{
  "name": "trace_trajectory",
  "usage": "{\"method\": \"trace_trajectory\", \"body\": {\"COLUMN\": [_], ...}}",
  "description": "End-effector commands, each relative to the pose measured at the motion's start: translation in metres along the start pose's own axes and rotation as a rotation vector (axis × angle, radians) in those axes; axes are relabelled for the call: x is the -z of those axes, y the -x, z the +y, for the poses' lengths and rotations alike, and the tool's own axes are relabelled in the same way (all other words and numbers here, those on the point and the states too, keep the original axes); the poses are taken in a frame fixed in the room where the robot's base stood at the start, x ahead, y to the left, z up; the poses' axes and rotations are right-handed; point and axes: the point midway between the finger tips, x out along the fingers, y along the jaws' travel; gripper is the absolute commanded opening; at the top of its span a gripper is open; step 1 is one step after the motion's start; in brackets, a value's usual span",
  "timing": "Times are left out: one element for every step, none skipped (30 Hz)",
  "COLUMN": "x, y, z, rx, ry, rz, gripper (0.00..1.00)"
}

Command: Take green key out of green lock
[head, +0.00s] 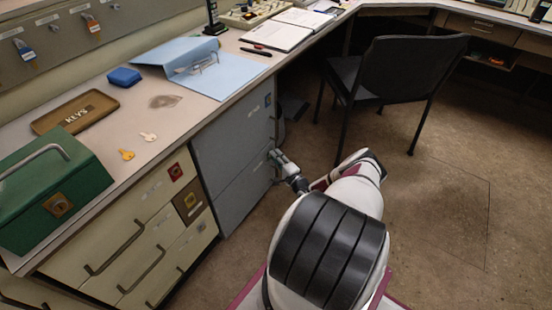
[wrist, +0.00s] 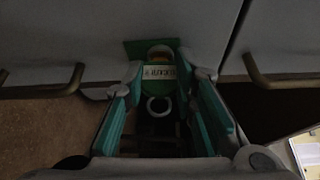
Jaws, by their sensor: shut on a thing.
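The green lock shows in the wrist view as a green plate (wrist: 132,48) on the grey cabinet front, with a round brass-coloured part. The green key (wrist: 160,88) sits in front of it, with a pale lettered label and a ring hanging below. My gripper (wrist: 167,80) is shut on the green key, one finger on each side. How deep the key sits in the lock is hidden. In the head view my gripper (head: 274,156) is at the grey cabinet's right edge, and the lock and key cannot be made out there.
The grey cabinet (head: 225,155) stands under the desk. On the desk are a green box (head: 40,190), a brown key tray (head: 75,111), two loose keys (head: 127,155) and a blue binder (head: 205,85). A dark chair (head: 405,75) stands to the right. Open floor (head: 450,210) lies right of my arm.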

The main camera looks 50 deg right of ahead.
Motion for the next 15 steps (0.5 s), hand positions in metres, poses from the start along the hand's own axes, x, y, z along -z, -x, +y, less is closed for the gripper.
{"method": "trace_trajectory", "body": {"x": [0.0014,0.0017,0.0021,0.0024,0.0026,0.0028,0.0029,0.0029,0.0030,0.0030,0.0030,0.0030,0.0031,0.0031,0.0031], "y": [0.0014,0.0021,0.0030,0.0036,0.0041,0.0046,0.0048,0.0048,0.0049,0.0048,0.0048,0.0048,0.0048,0.0048,0.0049], "z": [-0.0005,-0.0005,-0.0005,-0.0004,-0.0004,-0.0003,-0.0002,-0.0002,-0.0001,0.0000,0.0000,0.0000,0.0000,0.0000,0.0000], "rx": [0.000,0.000,0.000,0.000,0.000,0.000,0.000,0.000,0.000,0.000,0.000,0.000,0.000,0.000,0.000], "ry": [0.000,0.000,0.000,0.000,0.000,0.000,0.000,0.000,0.000,0.000,0.000,0.000,0.000,0.000,0.000], "rz": [0.001,0.001,0.001,0.001,0.001,0.001,0.001,0.001,0.001,0.001,0.001,0.001,0.001,0.001,0.002], "gripper": [0.00,0.00,0.00,0.00,0.00,0.00,0.00,0.00,0.00,0.00,0.00,0.00,0.00,0.00,0.00]}}
